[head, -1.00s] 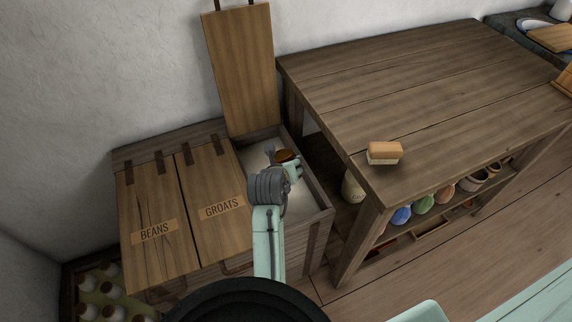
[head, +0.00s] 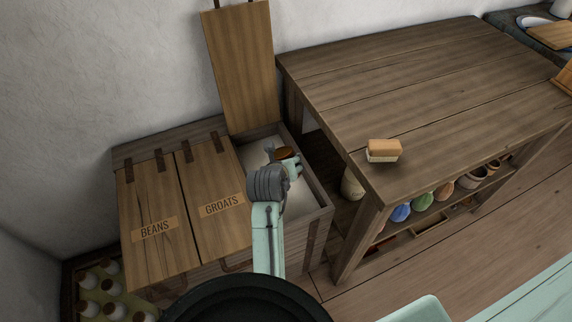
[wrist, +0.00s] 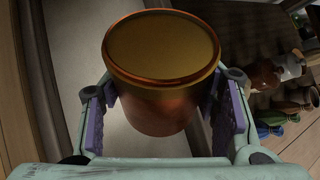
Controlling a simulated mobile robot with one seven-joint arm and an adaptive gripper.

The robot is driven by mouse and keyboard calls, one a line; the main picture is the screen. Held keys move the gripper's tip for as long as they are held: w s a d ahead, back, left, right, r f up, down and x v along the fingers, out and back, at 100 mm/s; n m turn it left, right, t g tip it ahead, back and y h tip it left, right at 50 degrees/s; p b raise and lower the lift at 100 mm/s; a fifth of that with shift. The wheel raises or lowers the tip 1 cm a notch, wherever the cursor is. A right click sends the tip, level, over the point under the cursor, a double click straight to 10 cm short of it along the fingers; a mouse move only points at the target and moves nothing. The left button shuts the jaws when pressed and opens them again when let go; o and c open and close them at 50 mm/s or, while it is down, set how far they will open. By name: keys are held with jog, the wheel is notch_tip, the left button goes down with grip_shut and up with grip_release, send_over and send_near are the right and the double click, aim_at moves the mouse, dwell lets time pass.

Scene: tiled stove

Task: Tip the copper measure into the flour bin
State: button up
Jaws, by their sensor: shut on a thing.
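The copper measure (wrist: 162,85) is a round copper cup. In the wrist view my gripper (wrist: 165,110) is shut on its sides, one padded finger on each side. Its rim faces the top of that view, and the inside looks yellowish brown; I cannot tell whether anything is in it. In the head view the copper measure (head: 285,153) shows small, above the open flour bin (head: 318,192). My gripper (head: 291,165) is partly hidden behind my wrist there. White flour (head: 305,197) lies in the bin. The bin's lid (head: 240,70) stands raised against the wall.
Left of the open bin are two closed lids marked GROATS (head: 222,205) and BEANS (head: 155,230). A crate of bottles (head: 100,290) is at lower left.

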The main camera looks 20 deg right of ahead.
jog(key=shift+r+g+p, duration=0.2)
jog(key=shift+g+p, duration=0.3)
jog(key=shift+p, duration=0.6)
jog(key=shift+s+f+n+g+h, duration=0.1)
jog(key=shift+n+g+h, duration=0.2)
jog(key=shift+n+g, duration=0.1)
jog(key=shift+s+d+n+g, duration=0.1)
jog(key=shift+n+g, duration=0.2)
jog(key=shift+g, duration=0.4)
dwell(0.5)
jog(key=shift+f+n+g+h, duration=0.25)
jog(key=shift+n+g+h, duration=0.2)
jog(key=shift+g, duration=0.35)
jog(key=shift+f+n+g+h, duration=0.2)
jog(key=shift+n+g+h, duration=0.15)
jog(key=shift+g, duration=0.45)
